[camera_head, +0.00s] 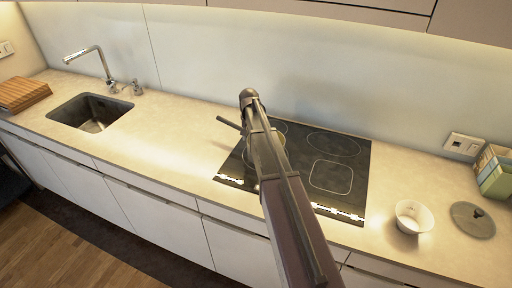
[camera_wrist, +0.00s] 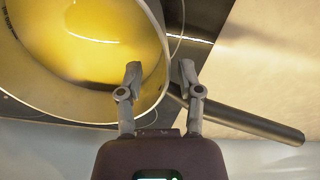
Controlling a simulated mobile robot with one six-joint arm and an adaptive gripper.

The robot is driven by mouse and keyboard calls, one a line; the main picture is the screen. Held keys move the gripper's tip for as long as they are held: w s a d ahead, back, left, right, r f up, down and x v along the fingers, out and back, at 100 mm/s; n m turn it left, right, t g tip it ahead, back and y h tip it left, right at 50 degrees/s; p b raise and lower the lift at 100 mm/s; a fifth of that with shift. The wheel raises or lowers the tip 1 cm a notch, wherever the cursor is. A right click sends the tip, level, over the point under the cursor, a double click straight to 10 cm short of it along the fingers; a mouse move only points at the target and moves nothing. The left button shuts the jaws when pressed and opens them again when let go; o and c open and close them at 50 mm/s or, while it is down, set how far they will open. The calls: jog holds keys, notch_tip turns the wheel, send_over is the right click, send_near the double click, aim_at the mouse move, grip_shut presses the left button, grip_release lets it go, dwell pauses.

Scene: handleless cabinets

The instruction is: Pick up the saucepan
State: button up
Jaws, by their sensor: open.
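The saucepan has a yellowish inside, a pale rim and a dark grey handle. In the wrist view the saucepan (camera_wrist: 85,45) fills the upper left, with its handle (camera_wrist: 255,124) running to the lower right. My gripper (camera_wrist: 159,70) is open there. Its left finger shows over the pan's inside and its right finger outside the rim near the handle's base. The rim passes between the fingers; I cannot tell if they touch it. In the head view my arm hides most of the saucepan on the hob; its handle (camera_head: 230,125) sticks out left. The gripper is hidden there.
The black hob (camera_head: 345,150) is set in the pale counter against the wall. A white bowl (camera_head: 414,217), a round grey lid (camera_head: 472,220) and a green box (camera_head: 495,172) stand to its right. The sink (camera_head: 90,113), tap (camera_head: 105,65) and wooden board (camera_head: 24,94) are left.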

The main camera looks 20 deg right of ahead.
jog(key=shift+f+b, duration=1.15)
jog(key=shift+f, duration=0.3)
grip_shut()
